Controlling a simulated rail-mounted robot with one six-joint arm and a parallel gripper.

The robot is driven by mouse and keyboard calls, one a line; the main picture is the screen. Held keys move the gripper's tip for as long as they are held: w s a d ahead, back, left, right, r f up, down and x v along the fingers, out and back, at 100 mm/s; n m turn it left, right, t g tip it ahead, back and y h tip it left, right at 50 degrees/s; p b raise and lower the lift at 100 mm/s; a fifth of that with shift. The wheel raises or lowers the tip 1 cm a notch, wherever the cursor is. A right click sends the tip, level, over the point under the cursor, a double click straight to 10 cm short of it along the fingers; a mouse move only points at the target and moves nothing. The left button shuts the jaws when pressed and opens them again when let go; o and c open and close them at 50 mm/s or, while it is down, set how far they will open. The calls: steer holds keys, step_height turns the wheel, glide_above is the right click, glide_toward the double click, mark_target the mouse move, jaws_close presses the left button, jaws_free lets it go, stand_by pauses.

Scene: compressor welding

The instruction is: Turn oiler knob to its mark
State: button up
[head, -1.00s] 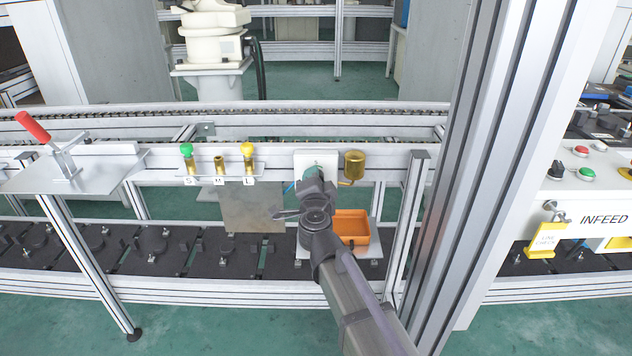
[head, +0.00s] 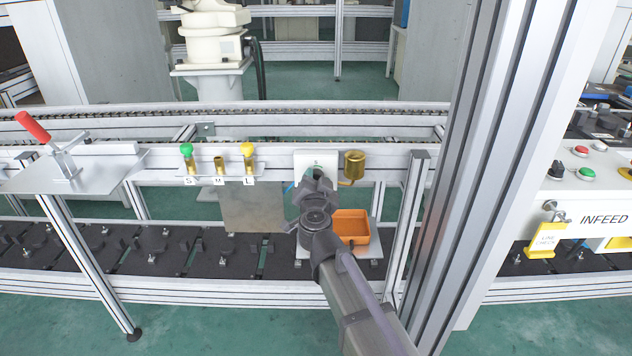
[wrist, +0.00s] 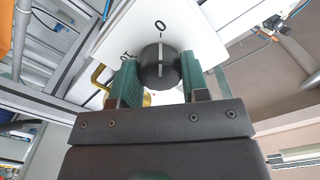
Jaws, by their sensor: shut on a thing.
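The oiler knob (wrist: 160,68) is black and round with a white line across its face. In the wrist view the line points up, close to in line with the short tick under the "0" on the white plate (wrist: 185,28). My gripper (wrist: 158,62) is shut on the knob, one green finger on each side. In the head view the white plate (head: 302,160) is on the rail, and my wrist hides the knob. A brass oiler cup (head: 355,164) is just right of the plate.
An orange bin (head: 351,225) sits below the plate. Left on the rail is a holder with green (head: 186,149) and yellow (head: 247,149) topped pieces. An upright aluminium post (head: 416,215) stands to the right of my arm.

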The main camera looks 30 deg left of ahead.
steer(key=o, duration=0.9)
steer(key=v, duration=1.1)
